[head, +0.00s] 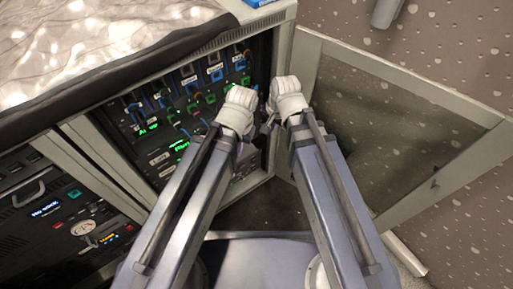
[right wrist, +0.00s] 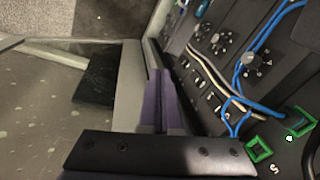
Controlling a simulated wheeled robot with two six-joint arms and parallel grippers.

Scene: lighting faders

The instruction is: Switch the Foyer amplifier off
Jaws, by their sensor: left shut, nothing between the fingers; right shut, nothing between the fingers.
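An open equipment rack (head: 283,75) holds dark amplifier panels (head: 190,100) with white labels, green-lit displays and blue cables. The labels are too small to tell which one is the Foyer amplifier. My left gripper (head: 265,124) is shut and empty, at the right side of the rack's opening. My right gripper (right wrist: 162,88) is shut and empty; in the right wrist view its purple fingers are close to the rack's side edge, beside the panels. My arms hide part of the lower panels in the head view.
A glass-paned rack door (head: 400,120) stands open to the right. A second rack unit (head: 65,215) with a dial and lit displays is at the left. A pale patterned surface (head: 90,40) covers the top. Perforated wall or floor (head: 450,60) lies beyond the door.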

